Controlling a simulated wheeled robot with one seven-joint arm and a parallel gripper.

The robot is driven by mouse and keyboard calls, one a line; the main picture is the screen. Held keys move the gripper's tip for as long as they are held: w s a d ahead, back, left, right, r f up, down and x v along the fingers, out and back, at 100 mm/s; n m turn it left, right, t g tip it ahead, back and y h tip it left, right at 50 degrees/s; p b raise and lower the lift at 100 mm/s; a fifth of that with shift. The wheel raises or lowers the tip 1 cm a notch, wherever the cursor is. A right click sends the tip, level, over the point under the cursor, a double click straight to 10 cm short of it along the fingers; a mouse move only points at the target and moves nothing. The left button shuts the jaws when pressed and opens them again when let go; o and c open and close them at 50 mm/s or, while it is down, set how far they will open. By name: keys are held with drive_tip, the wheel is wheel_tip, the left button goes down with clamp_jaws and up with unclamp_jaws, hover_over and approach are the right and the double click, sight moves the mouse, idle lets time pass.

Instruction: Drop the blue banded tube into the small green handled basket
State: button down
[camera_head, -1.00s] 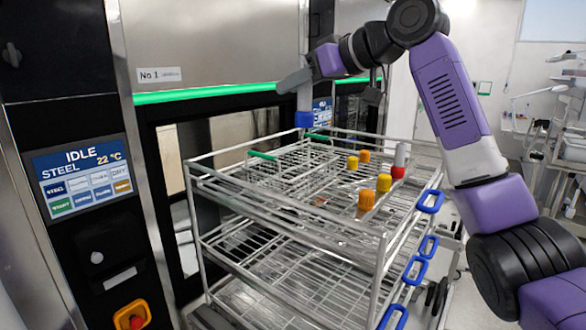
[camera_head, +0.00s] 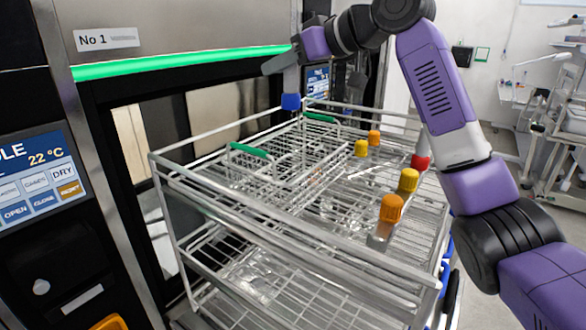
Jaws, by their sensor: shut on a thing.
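My gripper (camera_head: 288,72) is at the upper middle of the head view, above the far left part of the rack's top level. It is shut on the blue banded tube (camera_head: 291,101), whose blue end hangs lowest; the grip itself is small and partly hidden. The small green handled basket (camera_head: 285,175) is a wire basket on the top level, with one green handle (camera_head: 249,150) at its near left and another (camera_head: 320,118) at its far side. The blue end appears above the basket's far left part, apart from it; the exact height is hard to tell.
The wire rack cart (camera_head: 290,236) has several tubes with orange and yellow caps (camera_head: 391,207) and a red-banded tube (camera_head: 421,161) on its right side. The washer (camera_head: 200,30) with a green light strip stands behind and left. My arm spans the right side.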

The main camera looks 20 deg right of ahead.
sight(297, 70)
drive_tip(key=shift+f, duration=1)
drive_tip(key=c, duration=1.1)
unclamp_jaws()
drive_tip(key=shift+s, duration=0.1)
drive_tip(key=b+v, duration=0.2)
drive_tip(key=v, duration=0.4)
drive_tip(key=shift+s+d+b, duration=0.15)
drive_tip(key=shift+s+b, duration=0.05)
drive_tip(key=shift+b, duration=0.1)
drive_tip(key=shift+s+d+r, duration=0.3)
drive_tip(key=shift+s, duration=0.2)
